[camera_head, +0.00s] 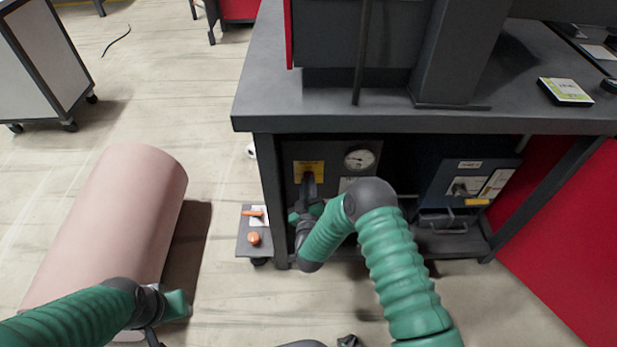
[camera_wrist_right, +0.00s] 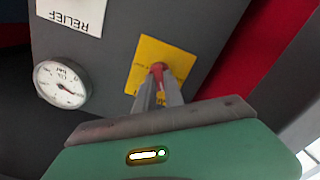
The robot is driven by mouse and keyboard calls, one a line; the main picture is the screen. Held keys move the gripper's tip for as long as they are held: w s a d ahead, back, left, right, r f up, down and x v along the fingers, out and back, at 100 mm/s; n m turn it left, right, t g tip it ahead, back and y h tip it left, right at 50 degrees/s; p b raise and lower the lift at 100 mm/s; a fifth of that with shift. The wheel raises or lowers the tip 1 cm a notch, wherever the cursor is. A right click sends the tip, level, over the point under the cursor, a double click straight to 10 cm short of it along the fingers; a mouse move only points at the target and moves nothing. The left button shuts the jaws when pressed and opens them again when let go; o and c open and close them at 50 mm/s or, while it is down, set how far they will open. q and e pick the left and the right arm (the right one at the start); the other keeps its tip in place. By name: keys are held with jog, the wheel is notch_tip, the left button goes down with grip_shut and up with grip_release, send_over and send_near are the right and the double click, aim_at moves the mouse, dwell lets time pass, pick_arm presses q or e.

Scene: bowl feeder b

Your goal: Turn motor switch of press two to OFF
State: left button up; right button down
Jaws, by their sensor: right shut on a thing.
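The motor switch, a small red knob (camera_wrist_right: 157,69), sits on a yellow plate (camera_wrist_right: 146,52) on a dark grey panel. My right gripper (camera_wrist_right: 158,88) is shut on the knob, its two grey fingers close around it. The fingers hide most of the knob, so its setting cannot be read. In the head view the yellow plate (camera_head: 309,166) is under the bench, with my right gripper (camera_head: 308,190) in front of it. My left gripper (camera_head: 178,305) is at lower left, away from the bench; its jaws are not clear.
A pressure gauge (camera_head: 359,159) and a RELIEF label (camera_wrist_right: 72,12) are on the same panel. The bench top (camera_head: 260,95) overhangs the panel. A blue-grey box (camera_head: 465,185) stands right of it. A large pink cylinder (camera_head: 115,225) lies on the floor at left.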

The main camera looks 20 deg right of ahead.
jog(key=shift+a+f+n+p, duration=0.15)
jog(key=shift+n+p, duration=0.9)
jog(key=shift+n, duration=1.7)
jog(key=shift+a+f+n+p, duration=0.15)
jog(key=shift+n+p, duration=0.9)
jog(key=shift+n, duration=1.7)
jog(key=shift+s+d+f, duration=0.1)
jog(key=c, duration=1.4)
grip_release()
jog(key=shift+c, duration=0.2)
